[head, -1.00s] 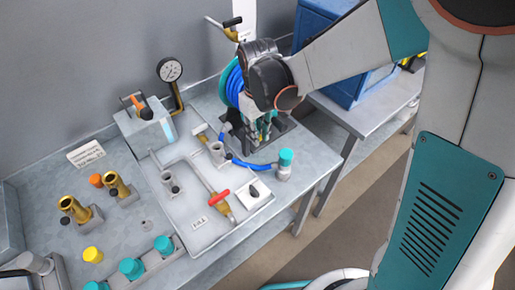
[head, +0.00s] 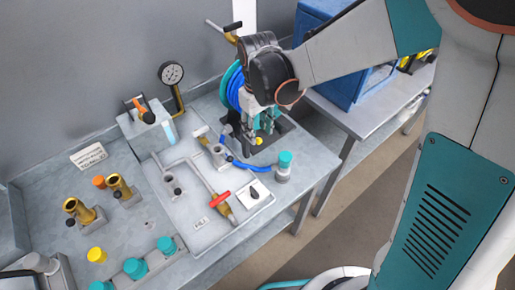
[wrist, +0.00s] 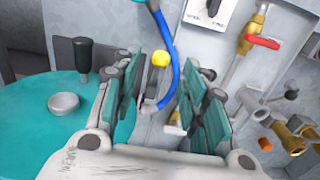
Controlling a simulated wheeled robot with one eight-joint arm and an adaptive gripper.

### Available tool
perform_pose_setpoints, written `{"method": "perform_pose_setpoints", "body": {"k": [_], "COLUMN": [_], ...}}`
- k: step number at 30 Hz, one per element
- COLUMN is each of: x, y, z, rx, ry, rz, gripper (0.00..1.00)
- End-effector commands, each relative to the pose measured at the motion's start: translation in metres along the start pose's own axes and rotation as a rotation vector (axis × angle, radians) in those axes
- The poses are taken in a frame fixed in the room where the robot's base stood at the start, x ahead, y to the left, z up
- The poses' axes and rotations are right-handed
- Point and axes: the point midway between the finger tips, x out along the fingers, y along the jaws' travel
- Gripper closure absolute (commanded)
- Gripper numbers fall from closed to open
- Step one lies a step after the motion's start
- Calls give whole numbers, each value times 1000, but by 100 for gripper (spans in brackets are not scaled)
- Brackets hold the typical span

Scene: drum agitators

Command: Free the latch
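My gripper (head: 262,124) is low over the back right of the bench, beside the coiled hose. In the wrist view my gripper (wrist: 164,72) has its two teal-padded fingers apart, with nothing clamped between them. A yellow knob (wrist: 160,59) shows beyond the gap between the fingertips; in the head view the yellow knob (head: 258,141) is just below the gripper. A blue hose (wrist: 170,75) crosses the gap. I cannot tell which part is the latch; the gripper hides some of this area.
A red-handled valve (head: 219,197) and a plate with a black switch (head: 254,194) lie in front. A teal-capped fitting (head: 284,167) stands at right. A gauge (head: 171,74) rises behind. Brass fittings (head: 79,209) are at left. A blue cabinet (head: 345,90) stands behind right.

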Motion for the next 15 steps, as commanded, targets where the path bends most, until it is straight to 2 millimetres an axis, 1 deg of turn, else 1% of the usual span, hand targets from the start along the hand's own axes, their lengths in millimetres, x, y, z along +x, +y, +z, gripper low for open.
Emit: {"method": "perform_pose_setpoints", "body": {"k": [1, 15], "x": [-9, -58], "y": [0, 0], "z": [0, 0], "rx": [0, 0], "ry": [0, 0], "rz": [0, 0], "gripper": [60, 60]}}
